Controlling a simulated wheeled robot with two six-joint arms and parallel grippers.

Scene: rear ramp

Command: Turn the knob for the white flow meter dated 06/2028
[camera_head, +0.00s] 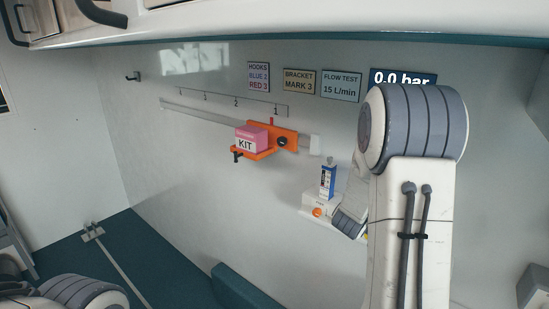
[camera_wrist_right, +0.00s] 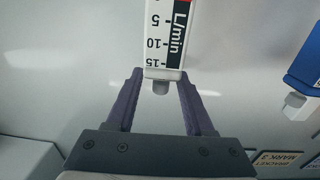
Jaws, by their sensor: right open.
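In the right wrist view a white flow meter (camera_wrist_right: 161,30) with a black and red L/min scale shows upside down. A small pale knob (camera_wrist_right: 160,87) sits at its near end. My right gripper (camera_wrist_right: 160,76) is open, with one finger on each side of that end and no clear contact. A blue-bodied unit (camera_wrist_right: 308,62) with a pale knob (camera_wrist_right: 294,101) is at the right edge. No date is readable. In the head view my right arm hides the right gripper and the white flow meter. My left gripper is out of view.
A rail with an orange bracket (camera_head: 287,138) holding a pink and white kit box (camera_head: 245,144) is on the wall. A white unit with an orange knob (camera_head: 317,211) and a blue-and-white upright item (camera_head: 327,178) stand near my right arm. Wall signs (camera_head: 340,86) hang above.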

